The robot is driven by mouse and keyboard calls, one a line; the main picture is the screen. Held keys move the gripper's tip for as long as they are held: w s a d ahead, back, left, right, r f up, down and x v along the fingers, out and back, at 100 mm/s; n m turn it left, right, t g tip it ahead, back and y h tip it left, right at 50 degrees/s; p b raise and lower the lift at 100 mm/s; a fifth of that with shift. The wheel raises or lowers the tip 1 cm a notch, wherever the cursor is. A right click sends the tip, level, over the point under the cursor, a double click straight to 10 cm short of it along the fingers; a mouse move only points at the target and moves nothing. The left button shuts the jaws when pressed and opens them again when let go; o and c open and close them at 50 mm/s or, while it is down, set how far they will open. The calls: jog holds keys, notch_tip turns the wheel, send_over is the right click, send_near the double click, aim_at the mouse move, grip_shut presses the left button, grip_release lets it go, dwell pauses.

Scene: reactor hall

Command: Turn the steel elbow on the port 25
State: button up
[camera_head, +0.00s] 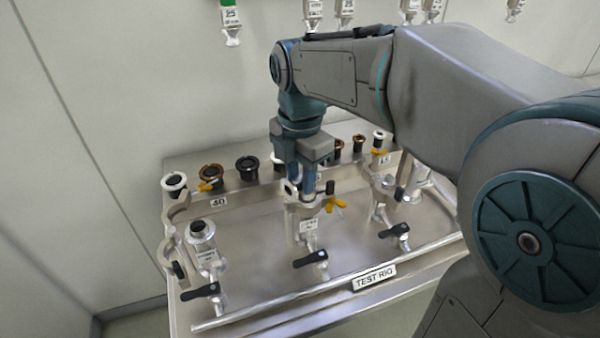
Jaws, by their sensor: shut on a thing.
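My gripper (303,193) points down over the middle of the test rig and is shut on a steel fitting (293,212), which I take to be the steel elbow. The fingers hide much of it, so its facing is hard to tell. The fitting stands upright above a valve with a black lever (311,259). A yellow wing-handled clamp (334,204) is right beside the fingers. I cannot read a port number 25 on the rig; the gripper covers part of the label behind it.
The steel test rig (262,290) has a front rail. At left are an open port (201,230), an open clamp (172,262) and a 40 plate (218,201). Several ringed fittings line the back, including a black one (247,168). Another fitting (384,186) stands close at right.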

jog(key=shift+s+d+n, duration=0.15)
jog(key=shift+n, duration=1.25)
jog(key=shift+s+d+n, duration=0.15)
jog(key=shift+d+n, duration=0.05)
jog(key=shift+n, duration=1)
jog(key=shift+d+n+p, duration=0.2)
jog(key=shift+n+p, duration=0.15)
jog(key=shift+n, duration=1.15)
jog(key=shift+d+n, duration=0.2)
jog(key=shift+n, duration=1.2)
